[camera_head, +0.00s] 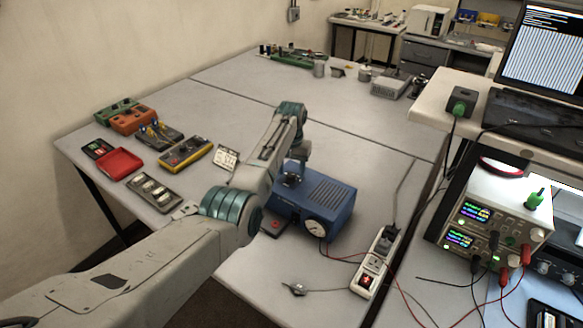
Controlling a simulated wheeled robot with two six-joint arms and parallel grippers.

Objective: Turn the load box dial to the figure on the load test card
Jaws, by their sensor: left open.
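The blue load box (338,192) stands on the grey bench, right of my arm. It has vent slots on top and a round white dial face (316,228) low on its front; the reading is too small to make out. A small white card (226,157) with dark print stands left of my arm; it may be the load test card, but its figure is not legible. My left arm reaches over the box, and my left gripper (292,175) points down at its top left part. It is open; its fingertips are hard to make out. My right gripper is not in view.
A white power strip (377,262) with a red switch stands right of the box, with cables around it. A power supply (495,222) stands at the right. The bench behind the box is mostly clear.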

